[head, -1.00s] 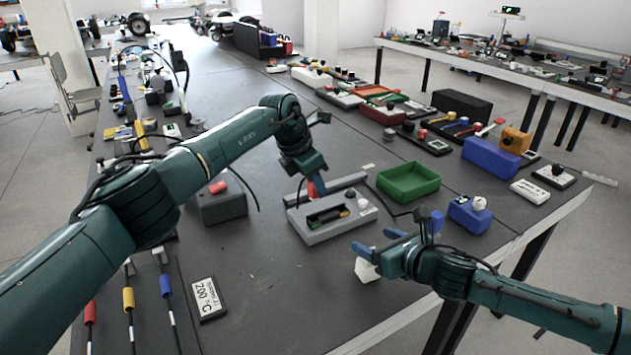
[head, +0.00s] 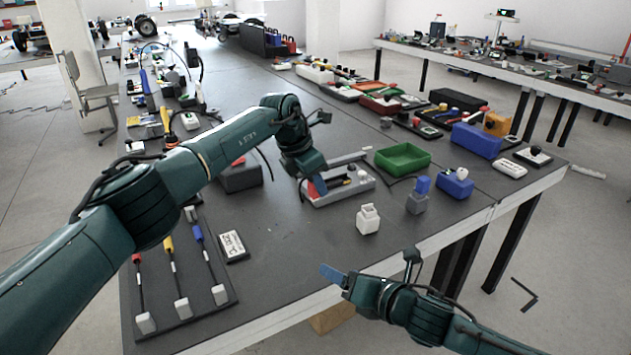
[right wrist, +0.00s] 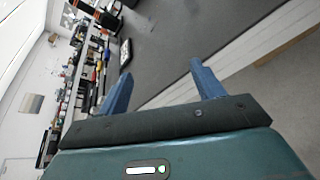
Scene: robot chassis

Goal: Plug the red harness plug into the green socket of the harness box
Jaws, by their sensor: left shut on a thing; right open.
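The red plug (head: 137,258) shows at the lower left beside yellow and blue ones, each on a cable running to a white block on a dark board (head: 200,312). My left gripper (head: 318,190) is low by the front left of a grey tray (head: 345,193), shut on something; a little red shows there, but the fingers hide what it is. My right gripper (head: 335,277) is off the table's front edge; the right wrist view shows its two blue fingers (right wrist: 160,72) apart with nothing between them. I cannot make out a green socket.
A white block (head: 367,220), a grey-and-blue block (head: 417,197), a blue box (head: 456,184) and a green bin (head: 402,158) stand to the right. Bare tabletop lies at front centre.

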